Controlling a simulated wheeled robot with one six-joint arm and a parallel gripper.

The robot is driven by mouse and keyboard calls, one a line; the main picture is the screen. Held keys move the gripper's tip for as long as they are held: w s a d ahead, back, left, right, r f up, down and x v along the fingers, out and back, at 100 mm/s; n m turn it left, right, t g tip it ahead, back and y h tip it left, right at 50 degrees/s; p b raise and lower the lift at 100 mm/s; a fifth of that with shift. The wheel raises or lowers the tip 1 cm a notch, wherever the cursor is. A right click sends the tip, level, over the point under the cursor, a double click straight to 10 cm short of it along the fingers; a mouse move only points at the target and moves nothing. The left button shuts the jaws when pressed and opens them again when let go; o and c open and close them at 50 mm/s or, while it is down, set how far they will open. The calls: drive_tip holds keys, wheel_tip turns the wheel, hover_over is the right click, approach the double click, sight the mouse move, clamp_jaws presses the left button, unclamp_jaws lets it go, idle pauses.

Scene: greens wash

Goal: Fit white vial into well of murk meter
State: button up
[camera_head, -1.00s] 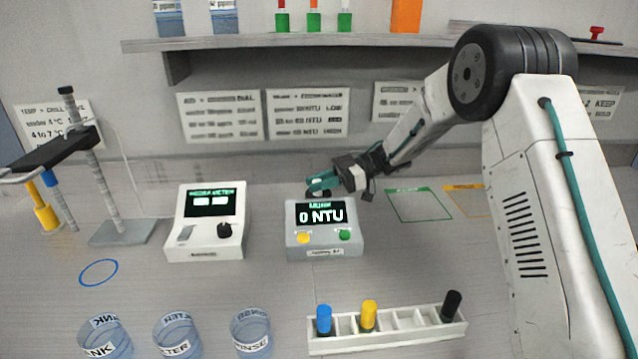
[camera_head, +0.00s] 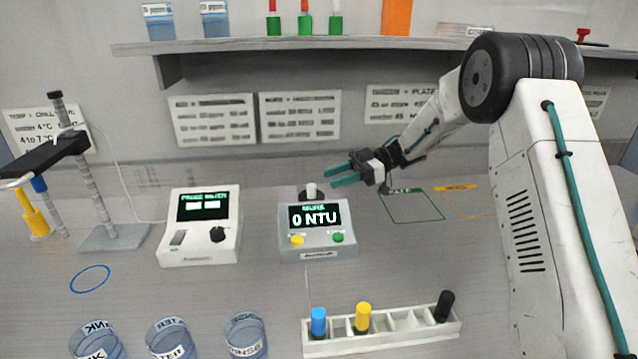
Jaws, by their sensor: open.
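The murk meter (camera_head: 318,242) is a grey box with a dark screen reading 0 NTU and a yellow and a green button. A white-capped vial (camera_head: 311,190) stands upright at the dark well (camera_head: 304,197) on the meter's top rear. The vial's lower part is hidden behind the screen housing. My gripper (camera_head: 336,175) is open, with its teal fingers pointing left, just right of and a little above the vial. It is empty and appears apart from the vial.
A white rack (camera_head: 385,347) in front holds blue, yellow and black-capped vials, with empty slots between. Another meter (camera_head: 201,247) stands to the left. Labelled beakers (camera_head: 172,338) stand at front left. A shelf (camera_head: 330,44) runs above. Green and orange outlined areas at right are clear.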

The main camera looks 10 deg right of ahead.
drive_tip(key=d, duration=0.5)
drive_tip(key=w+d+r+m+t+h, duration=0.1)
drive_tip(key=w+r+m+t+h, duration=0.25)
drive_tip(key=r+t, duration=0.5)
drive_tip(key=w+r+m+t+h, duration=0.3)
drive_tip(key=r+m+t, duration=0.1)
drive_tip(key=r+t, duration=0.4)
drive_tip(key=s+d+r+m+h, duration=0.6)
drive_tip(key=s+d+m+h, duration=0.15)
drive_tip(key=d+h, duration=0.2)
drive_tip(key=s+d+f+m+g+h, duration=0.1)
drive_tip(key=s+d+f+m+g, duration=0.15)
drive_tip(key=s, duration=0.75)
drive_tip(key=s+d+f+m+g+h, duration=0.1)
drive_tip(key=s+f+m+g+h, duration=0.2)
drive_tip(key=s, duration=0.7)
drive_tip(key=s+a+f+g+y, duration=0.1)
drive_tip(key=s+a+f+g, duration=0.1)
drive_tip(key=s, duration=0.5)
drive_tip(key=s+a+f+g+y, duration=0.2)
drive_tip(key=s+f, duration=0.2)
drive_tip(key=s, duration=0.4)
drive_tip(key=s+a+f+g+y, duration=0.1)
drive_tip(key=s+f+g, duration=0.1)
drive_tip(key=s, duration=0.5)
drive_tip(key=shift+s+a+f+g, duration=0.4)
drive_tip(key=shift+f, duration=0.1)
